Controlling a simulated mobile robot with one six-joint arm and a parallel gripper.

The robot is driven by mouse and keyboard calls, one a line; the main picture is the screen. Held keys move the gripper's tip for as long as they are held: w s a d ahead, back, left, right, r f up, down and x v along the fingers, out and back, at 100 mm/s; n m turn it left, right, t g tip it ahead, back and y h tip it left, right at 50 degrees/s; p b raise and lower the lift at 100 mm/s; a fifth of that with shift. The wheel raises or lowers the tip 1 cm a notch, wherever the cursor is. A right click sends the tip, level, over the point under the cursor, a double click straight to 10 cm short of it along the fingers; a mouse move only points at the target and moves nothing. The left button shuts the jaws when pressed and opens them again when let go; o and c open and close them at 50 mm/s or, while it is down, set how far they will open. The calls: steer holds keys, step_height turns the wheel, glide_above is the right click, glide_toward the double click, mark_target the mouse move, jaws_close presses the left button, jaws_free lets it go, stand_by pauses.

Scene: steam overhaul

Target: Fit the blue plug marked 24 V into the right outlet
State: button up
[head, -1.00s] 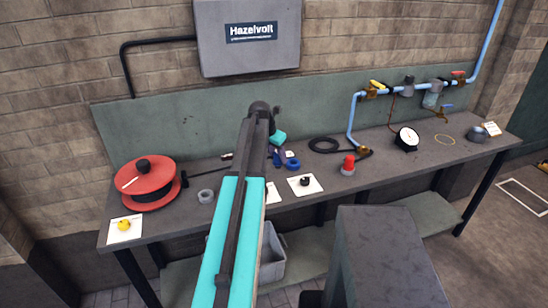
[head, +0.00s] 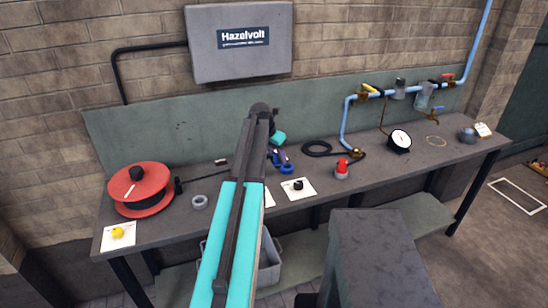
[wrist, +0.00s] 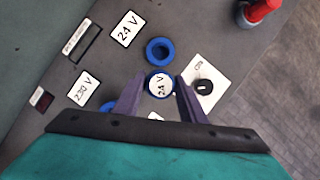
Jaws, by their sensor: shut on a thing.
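In the wrist view, the blue plug marked 24 V (wrist: 160,84) is between the two purple fingers of my gripper (wrist: 160,100), its white marked face toward the camera. The gripper is shut on it. Just above it in the picture is a blue ring with a dark centre (wrist: 160,51), probably an outlet, near a white 24 V label (wrist: 127,28). Another blue thing (wrist: 110,107), partly hidden by the left finger, is near a 230 V label (wrist: 83,88). In the head view, my gripper (head: 274,157) is beside the blue ring (head: 286,169); the plug is hard to make out.
A white card with a black knob (wrist: 203,88) lies right of the gripper. A red-topped thing (head: 342,168) stands farther right, before a black coil (head: 317,148) and blue pipe (head: 345,120). A red reel (head: 140,188) and grey ring (head: 199,202) are at left.

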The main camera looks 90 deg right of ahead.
steer(key=s+d, duration=0.4)
steer(key=d, duration=0.1)
steer(key=shift+d+p, duration=0.3)
steer(key=shift+p, duration=0.1)
steer(key=shift+f+b, duration=0.85)
steer(key=shift+f, duration=2.1)
stand_by(1.1)
steer(key=o, duration=1.2)
steer(key=shift+o, duration=0.2)
steer(key=shift+r, duration=0.15)
steer(key=shift+b+v, duration=1.95)
steer(key=shift+v, duration=4.85)
